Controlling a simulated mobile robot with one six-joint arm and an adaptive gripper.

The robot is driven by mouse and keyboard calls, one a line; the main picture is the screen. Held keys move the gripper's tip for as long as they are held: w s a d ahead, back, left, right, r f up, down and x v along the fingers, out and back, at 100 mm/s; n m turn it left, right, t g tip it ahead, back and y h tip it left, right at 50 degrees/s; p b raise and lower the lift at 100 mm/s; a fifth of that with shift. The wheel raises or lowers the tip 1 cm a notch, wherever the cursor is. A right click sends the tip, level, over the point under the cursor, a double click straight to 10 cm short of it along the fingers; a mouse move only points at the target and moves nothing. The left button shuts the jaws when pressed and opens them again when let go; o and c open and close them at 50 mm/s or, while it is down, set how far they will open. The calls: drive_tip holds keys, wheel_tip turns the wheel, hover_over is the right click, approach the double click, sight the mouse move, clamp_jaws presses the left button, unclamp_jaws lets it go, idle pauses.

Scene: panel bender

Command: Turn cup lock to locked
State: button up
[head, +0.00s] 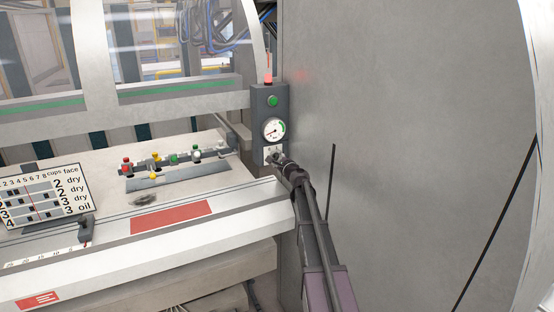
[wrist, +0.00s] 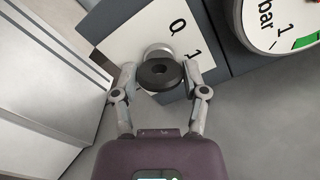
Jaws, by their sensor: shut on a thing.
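The lock is a round black knob (wrist: 160,76) on a silver collar, in front of a white plate (wrist: 128,35). A letter "Q" or similar sign and a "1" are on the plate. My gripper (wrist: 159,68) has one finger on each side of the knob and is shut on it. In the head view my gripper (head: 278,163) is at the white plate (head: 268,150) low on the grey control box (head: 257,110). It hides most of the knob there, and the lock's setting cannot be read.
A pressure gauge (head: 273,128) sits just above the plate, with a green button (head: 273,100) and a red lamp (head: 268,79) higher up. A large grey panel (head: 400,120) stands close on the right. The machine bed (head: 100,250) with coloured knobs lies left.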

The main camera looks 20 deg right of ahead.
drive_tip(key=shift+w, duration=0.1)
drive_tip(key=o, duration=1.2)
drive_tip(key=shift+c, duration=0.2)
drive_tip(key=s, duration=1.2)
drive_tip(key=shift+d, duration=0.2)
